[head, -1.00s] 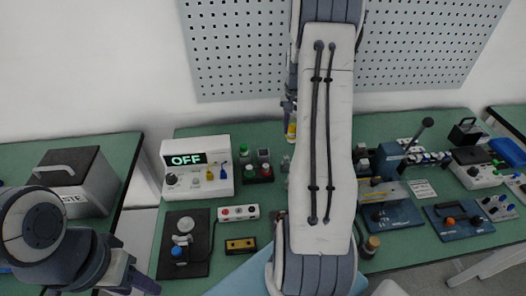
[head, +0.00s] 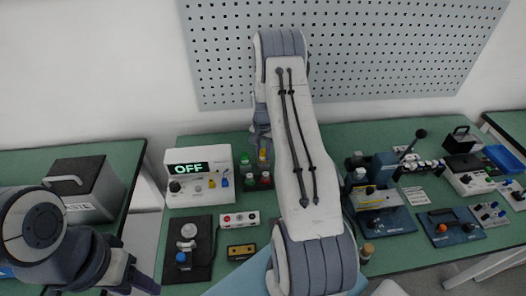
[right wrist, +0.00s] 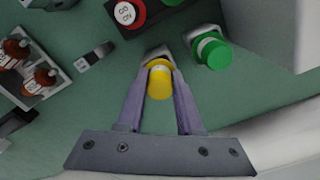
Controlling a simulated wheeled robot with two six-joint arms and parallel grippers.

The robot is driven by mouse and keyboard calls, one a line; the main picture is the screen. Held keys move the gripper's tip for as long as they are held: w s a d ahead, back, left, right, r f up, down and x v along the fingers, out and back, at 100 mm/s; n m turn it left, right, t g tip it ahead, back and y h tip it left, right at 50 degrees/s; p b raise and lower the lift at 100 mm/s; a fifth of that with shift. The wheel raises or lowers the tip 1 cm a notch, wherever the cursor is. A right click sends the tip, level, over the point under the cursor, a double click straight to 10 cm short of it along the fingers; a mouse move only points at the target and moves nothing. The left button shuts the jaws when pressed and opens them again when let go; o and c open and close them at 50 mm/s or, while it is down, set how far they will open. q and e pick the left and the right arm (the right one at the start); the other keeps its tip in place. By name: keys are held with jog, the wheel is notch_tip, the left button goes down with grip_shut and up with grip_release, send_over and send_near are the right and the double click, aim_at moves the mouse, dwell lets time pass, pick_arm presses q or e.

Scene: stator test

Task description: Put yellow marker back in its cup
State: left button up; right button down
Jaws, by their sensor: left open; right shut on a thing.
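The yellow marker (right wrist: 159,82) is between the fingertips of my right gripper (right wrist: 157,75) in the right wrist view. The gripper is shut on it. In the head view the marker (head: 263,157) shows small below my right gripper (head: 262,145), near the green and red capped items. A pale, square-edged cup (right wrist: 156,53) shows just beyond the marker's far end; I cannot tell whether the marker is inside it or only over it. My left gripper (head: 130,275) is at the lower left of the head view, open and away from the marker.
A green capped item (right wrist: 213,50) and a red capped item (right wrist: 128,13) stand close to the right gripper. A power supply reading OFF (head: 199,176) stands to the left. My right arm hides part of the bench (head: 335,130).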

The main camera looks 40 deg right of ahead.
jog(key=shift+f+b, duration=0.35)
jog(key=shift+f, duration=0.15)
jog(key=c, duration=0.5)
grip_release()
jog(key=shift+r, duration=0.1)
jog(key=shift+c, duration=0.2)
jog(key=shift+r+p, duration=0.35)
notch_tip(320, 180, up, 12)
jog(key=b, duration=0.3)
